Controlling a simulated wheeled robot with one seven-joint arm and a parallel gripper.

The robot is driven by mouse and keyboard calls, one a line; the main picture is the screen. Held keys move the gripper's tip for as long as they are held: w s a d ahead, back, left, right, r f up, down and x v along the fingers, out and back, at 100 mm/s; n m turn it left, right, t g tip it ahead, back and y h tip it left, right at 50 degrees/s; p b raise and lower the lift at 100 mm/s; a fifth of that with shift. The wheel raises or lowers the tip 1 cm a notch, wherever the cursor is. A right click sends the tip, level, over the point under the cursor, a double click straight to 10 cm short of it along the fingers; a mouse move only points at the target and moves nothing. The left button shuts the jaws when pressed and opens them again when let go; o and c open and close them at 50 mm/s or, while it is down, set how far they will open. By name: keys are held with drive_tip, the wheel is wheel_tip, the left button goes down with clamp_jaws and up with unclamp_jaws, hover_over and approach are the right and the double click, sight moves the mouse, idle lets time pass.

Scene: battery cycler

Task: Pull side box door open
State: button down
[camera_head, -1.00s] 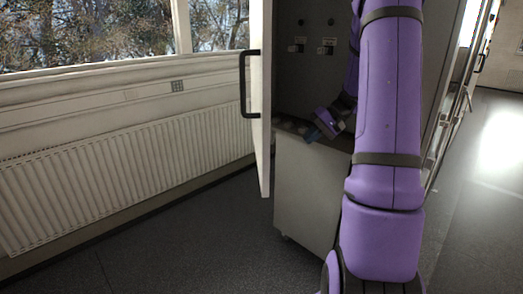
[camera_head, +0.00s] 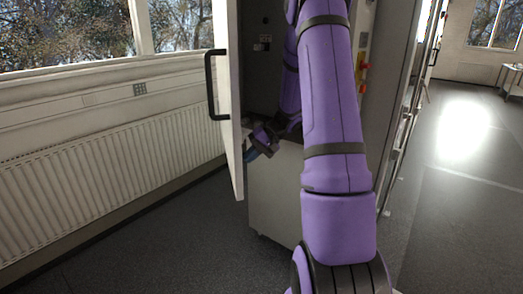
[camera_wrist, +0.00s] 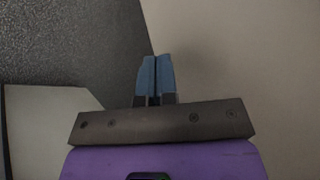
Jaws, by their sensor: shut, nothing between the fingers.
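The side box door (camera_head: 234,120) is a pale panel standing swung out from the grey box (camera_head: 275,190), seen almost edge-on in the head view. Its black bar handle (camera_head: 211,85) is on the left, outer face. My gripper (camera_head: 250,156) is on the inner side of the door, close to its lower part; whether it touches cannot be told. In the wrist view the blue fingertips (camera_wrist: 155,75) are together with nothing between them. My purple arm hides much of the box's opening.
A white radiator (camera_head: 110,150) runs along the wall under the windows at left, with open dark floor (camera_head: 130,240) before it. Red and yellow parts (camera_head: 363,70) show on the cabinet right of my arm. Free floor lies at right.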

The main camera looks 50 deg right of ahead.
drive_tip(key=shift+w+a, duration=0.6)
drive_tip(key=shift+a, duration=0.25)
